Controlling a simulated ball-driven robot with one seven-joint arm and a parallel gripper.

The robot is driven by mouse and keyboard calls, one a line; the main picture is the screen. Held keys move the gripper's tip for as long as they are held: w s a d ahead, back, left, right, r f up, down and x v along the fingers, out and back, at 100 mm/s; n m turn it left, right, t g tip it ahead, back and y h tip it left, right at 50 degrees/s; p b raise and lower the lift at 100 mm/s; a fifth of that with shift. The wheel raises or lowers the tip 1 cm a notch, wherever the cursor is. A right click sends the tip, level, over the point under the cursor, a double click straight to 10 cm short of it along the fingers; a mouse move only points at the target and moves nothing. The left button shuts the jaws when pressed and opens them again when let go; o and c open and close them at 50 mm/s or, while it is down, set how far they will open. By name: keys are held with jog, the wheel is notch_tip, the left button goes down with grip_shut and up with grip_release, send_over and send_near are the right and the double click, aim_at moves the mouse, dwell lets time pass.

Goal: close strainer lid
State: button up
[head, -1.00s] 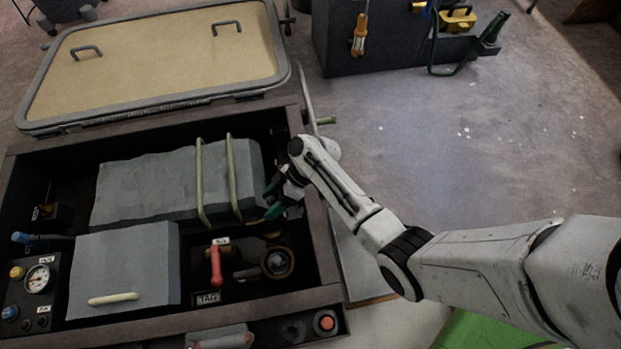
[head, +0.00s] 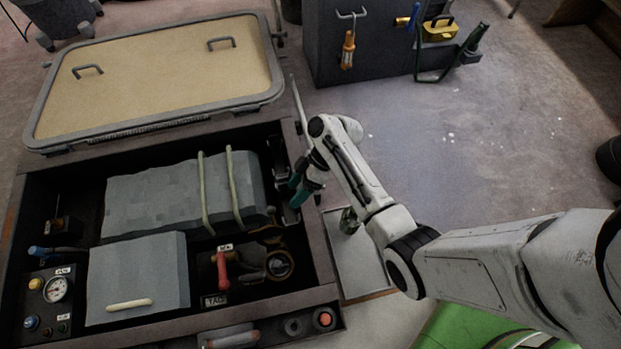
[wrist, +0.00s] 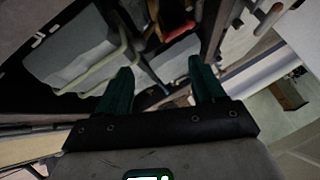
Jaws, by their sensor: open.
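The strainer (head: 279,264) looks like a round brass-rimmed cup with a dark middle, low in the right part of the open engine bay in the head view. A yellowish curved part lies just behind it; I cannot tell whether that is its lid. My gripper (head: 299,186) is above the bay's right edge, farther back than the strainer and apart from it. Its two green fingers are spread with nothing between them in the wrist view (wrist: 162,82). The strainer is not clearly visible in the wrist view.
A red-handled valve (head: 221,268) stands left of the strainer. Grey engine blocks (head: 180,195) with two pale rails fill the bay. The bay's raised rim (head: 318,235) borders the right side. The tan hatch (head: 150,75) lies open behind.

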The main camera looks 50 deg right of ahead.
jog(key=s+r+m+g+h+p, duration=0.1)
jog(key=s+r+m+h+p, duration=0.1)
jog(key=s+r+p, duration=0.3)
notch_tip(320, 180, up, 5)
jog(key=a+p, duration=0.1)
jog(key=p, duration=0.2)
jog(key=shift+s+h, duration=0.3)
jog(key=shift+r, duration=0.1)
jog(key=s+d+r+m+h, duration=0.2)
jog(key=s+r+m+h, duration=0.45)
jog(key=s+r, duration=0.55)
notch_tip(320, 180, up, 21)
jog(key=p, duration=2.3)
jog(key=shift+s+r, duration=0.2)
jog(key=shift+s, duration=0.2)
jog(key=shift+d+y, duration=0.1)
jog(key=shift+y, duration=0.15)
